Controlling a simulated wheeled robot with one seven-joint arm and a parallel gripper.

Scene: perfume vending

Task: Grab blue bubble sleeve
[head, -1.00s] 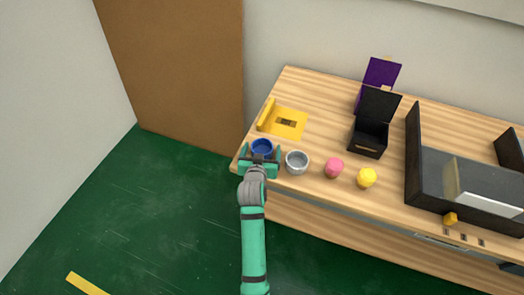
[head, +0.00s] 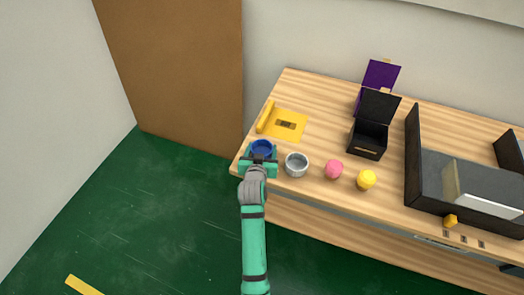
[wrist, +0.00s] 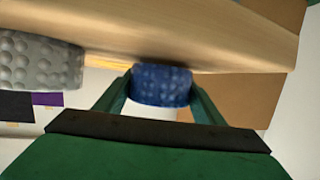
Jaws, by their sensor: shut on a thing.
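The blue bubble sleeve (head: 262,147) is a short round ring with a bumpy outside, at the left front corner of the wooden counter. In the wrist view, the blue bubble sleeve (wrist: 161,84) sits between the two green fingers. My gripper (head: 260,156) is shut on it, with a finger on each side. It also shows in the wrist view (wrist: 161,100). Whether the sleeve touches the counter is hard to tell. A grey bubble sleeve (head: 296,164) stands just to the right, apart from my gripper; it shows at the left of the wrist view (wrist: 38,62).
A yellow holder (head: 287,125) lies behind the sleeve. A pink item (head: 334,169) and a yellow item (head: 366,180) stand to the right. An open black box (head: 369,138), a purple box (head: 381,74) and a large dark tray (head: 413,150) are further right. The wooden counter (head: 320,100) has free room at the back.

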